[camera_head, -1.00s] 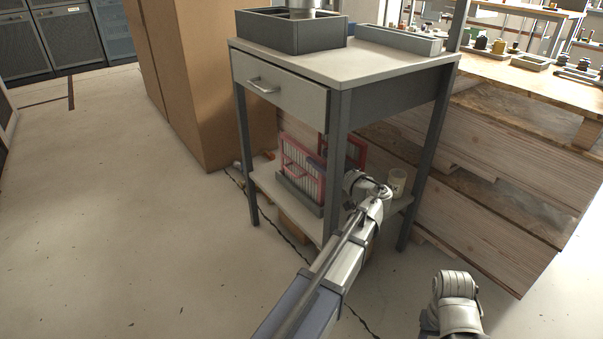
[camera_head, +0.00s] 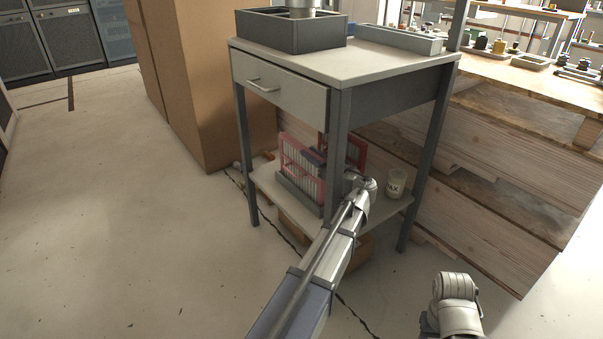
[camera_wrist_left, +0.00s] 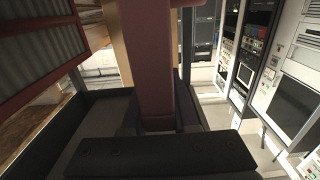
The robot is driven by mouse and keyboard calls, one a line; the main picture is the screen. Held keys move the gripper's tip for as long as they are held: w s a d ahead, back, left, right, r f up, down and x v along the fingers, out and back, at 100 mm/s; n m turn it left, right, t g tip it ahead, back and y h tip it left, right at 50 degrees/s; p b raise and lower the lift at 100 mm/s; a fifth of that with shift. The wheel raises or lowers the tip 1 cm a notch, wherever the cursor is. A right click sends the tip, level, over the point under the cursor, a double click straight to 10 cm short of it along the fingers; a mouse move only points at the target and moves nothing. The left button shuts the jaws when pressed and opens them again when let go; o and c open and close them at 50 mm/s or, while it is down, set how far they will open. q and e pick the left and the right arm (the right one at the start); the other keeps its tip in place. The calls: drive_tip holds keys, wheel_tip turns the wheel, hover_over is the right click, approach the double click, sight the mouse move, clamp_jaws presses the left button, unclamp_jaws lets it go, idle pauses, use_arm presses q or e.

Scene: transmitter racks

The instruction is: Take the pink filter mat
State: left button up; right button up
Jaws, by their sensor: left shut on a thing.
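A pink-framed filter mat (camera_head: 300,168) with pale slats stands upright in a low grey holder (camera_head: 297,193) on the cart's lower shelf. A second red-framed panel (camera_head: 355,150) stands behind it to the right, partly hidden by the cart leg. My left gripper (camera_head: 316,157) reaches in under the tabletop and is shut at the pink mat's frame. In the left wrist view a reddish frame bar (camera_wrist_left: 155,65) runs down to the dark gripper part at the bottom, and a red-framed slatted panel (camera_wrist_left: 40,45) fills the upper left. My right gripper is out of view.
The cart's legs and drawer (camera_head: 279,92) enclose the shelf from above and the front. A glass jar (camera_head: 396,183) stands at the shelf's right. A cardboard box (camera_head: 205,80) is behind left, wooden crates (camera_head: 490,190) right. The floor at left is clear.

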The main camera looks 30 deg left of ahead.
use_arm(q)
clamp_jaws()
idle(0.8)
